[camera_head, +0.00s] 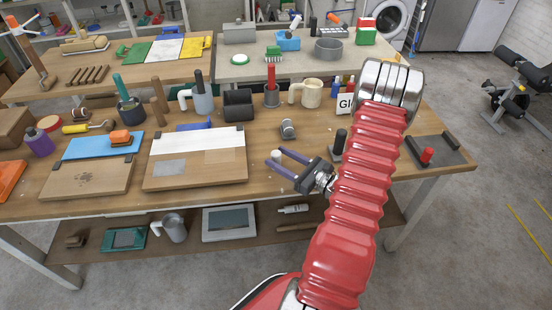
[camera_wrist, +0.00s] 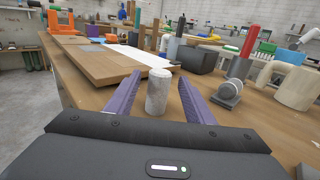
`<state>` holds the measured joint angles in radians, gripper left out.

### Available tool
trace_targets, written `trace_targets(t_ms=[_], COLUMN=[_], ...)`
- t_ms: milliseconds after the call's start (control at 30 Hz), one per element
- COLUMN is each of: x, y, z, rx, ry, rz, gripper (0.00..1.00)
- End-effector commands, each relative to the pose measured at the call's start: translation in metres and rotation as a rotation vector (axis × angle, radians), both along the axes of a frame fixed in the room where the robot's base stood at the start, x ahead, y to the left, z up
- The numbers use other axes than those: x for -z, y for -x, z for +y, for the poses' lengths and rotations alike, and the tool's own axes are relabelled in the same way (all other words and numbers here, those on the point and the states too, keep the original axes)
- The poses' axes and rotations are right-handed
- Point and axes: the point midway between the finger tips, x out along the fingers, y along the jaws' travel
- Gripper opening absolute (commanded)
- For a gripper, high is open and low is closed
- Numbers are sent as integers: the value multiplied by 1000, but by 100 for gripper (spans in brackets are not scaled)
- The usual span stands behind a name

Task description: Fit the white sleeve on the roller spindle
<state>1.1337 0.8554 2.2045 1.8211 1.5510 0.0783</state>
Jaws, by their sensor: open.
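The white sleeve (camera_wrist: 158,92), a short pale upright cylinder, stands on the wooden bench between my fingers in the wrist view. In the head view only a small pale part of it (camera_head: 276,156) shows between the fingertips. My gripper (camera_head: 274,157) has two long purple fingers, spread apart on either side of the sleeve. In the wrist view the fingers (camera_wrist: 160,78) show a gap to the sleeve on both sides. I cannot tell for sure which thing is the roller spindle; an upright black post (camera_head: 340,141) stands on a dark base just right of my gripper.
A grey metal piece (camera_head: 288,128) lies just behind the sleeve. Boards (camera_head: 195,172) lie to the left. A cream mug (camera_head: 311,93), a black bin (camera_head: 238,105) and a red-handled tool (camera_head: 271,93) stand behind. A dark tray (camera_head: 448,150) with a red post is at the right.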

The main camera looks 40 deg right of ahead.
Motion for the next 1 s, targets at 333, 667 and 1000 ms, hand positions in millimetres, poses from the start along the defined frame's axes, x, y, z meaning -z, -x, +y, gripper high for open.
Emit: trace_targets(t_ms=[333,667,1000], x=[0,1,1], y=[-5,-24,-55], z=[1,6,12], rx=[1,-2,0], ry=[-1,-1,-1], rz=[0,1,1], gripper=[48,48,48])
